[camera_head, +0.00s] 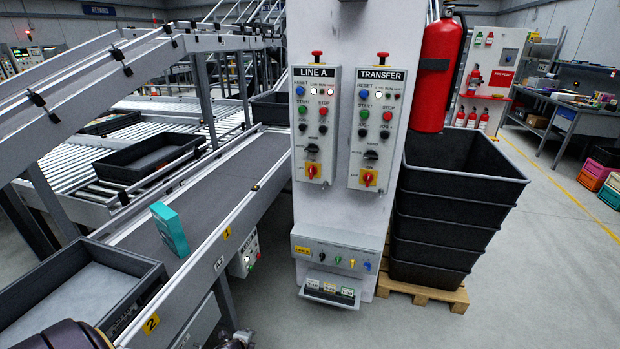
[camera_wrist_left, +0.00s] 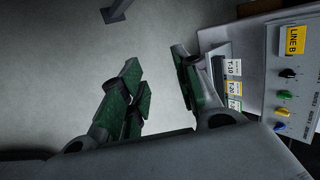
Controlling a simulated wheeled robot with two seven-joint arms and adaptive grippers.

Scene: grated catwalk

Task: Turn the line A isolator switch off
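The LINE A panel (camera_head: 316,120) is on the left of the white column's face. My left gripper (camera_head: 238,340) barely shows at the bottom edge of the head view, well below the LINE A panel. In the left wrist view its green-padded fingers (camera_wrist_left: 157,72) are apart with nothing between them. My right gripper is not in view.
A lower box labelled LINE B (camera_head: 335,258) with coloured knobs juts from the column, and also shows in the wrist view (camera_wrist_left: 292,80). The conveyor (camera_head: 205,190) carries a teal box (camera_head: 169,229). Black crates (camera_head: 446,215) stand on a pallet at right. A fire extinguisher (camera_head: 437,75) hangs above.

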